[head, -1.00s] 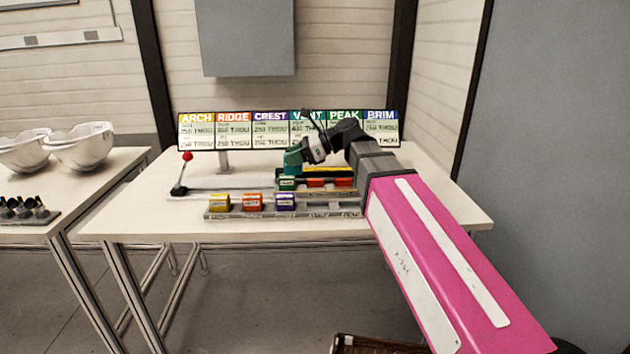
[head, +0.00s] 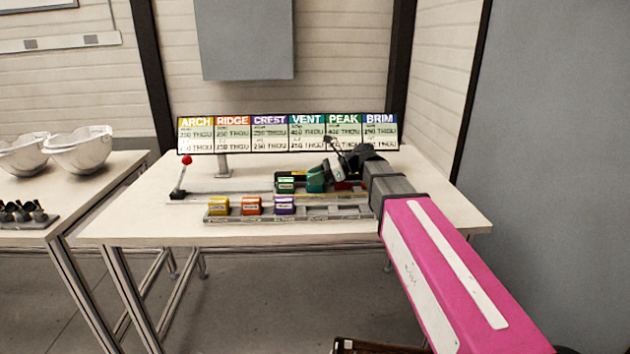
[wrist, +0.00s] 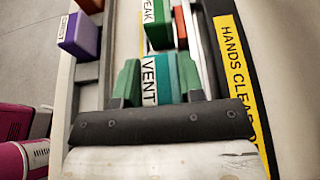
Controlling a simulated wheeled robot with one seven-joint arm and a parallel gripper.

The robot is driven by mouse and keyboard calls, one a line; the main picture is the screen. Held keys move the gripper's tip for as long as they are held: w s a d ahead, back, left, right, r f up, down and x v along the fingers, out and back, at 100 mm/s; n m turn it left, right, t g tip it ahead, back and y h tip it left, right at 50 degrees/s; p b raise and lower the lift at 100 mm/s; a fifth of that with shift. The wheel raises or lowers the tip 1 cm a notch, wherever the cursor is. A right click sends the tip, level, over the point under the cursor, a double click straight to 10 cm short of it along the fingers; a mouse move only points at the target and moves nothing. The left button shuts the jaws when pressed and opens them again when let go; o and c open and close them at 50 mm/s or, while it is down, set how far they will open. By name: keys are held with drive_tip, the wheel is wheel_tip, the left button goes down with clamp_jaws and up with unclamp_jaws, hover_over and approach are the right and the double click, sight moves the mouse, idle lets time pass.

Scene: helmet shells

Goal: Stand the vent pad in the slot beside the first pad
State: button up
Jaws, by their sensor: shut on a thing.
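My gripper (wrist: 158,84) is shut on the teal vent pad (wrist: 163,72), whose white VENT label faces the front rack. In the head view, my gripper (head: 316,180) is low over the back row, just right of the green peak pad (head: 286,185). The peak pad (wrist: 157,22) also shows ahead of the vent pad in the wrist view. The front rack (head: 225,217) holds a yellow pad (head: 219,205), an orange pad (head: 252,205) and a purple crest pad (head: 285,204). Its slots (head: 330,211) right of the crest pad look empty. I cannot tell whether the vent pad touches the surface below.
A labelled board (head: 288,134) stands behind the racks. A red-knobbed lever (head: 187,160) stands at the left. A yellow HANDS CLEAR strip (wrist: 236,70) runs behind the back row. Red pieces (head: 345,185) sit beyond my gripper. White shells (head: 80,152) lie on the left table.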

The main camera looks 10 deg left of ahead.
drive_tip(key=shift+f, duration=0.45)
drive_tip(key=shift+f, duration=0.1)
drive_tip(key=o, duration=0.9)
drive_tip(key=shift+w, duration=0.1)
drive_tip(key=shift+w+d+r, duration=0.1)
drive_tip(key=shift+w+r, duration=0.05)
drive_tip(key=shift+r, duration=0.05)
drive_tip(key=v, duration=1.1)
drive_tip(key=shift+d, duration=0.4)
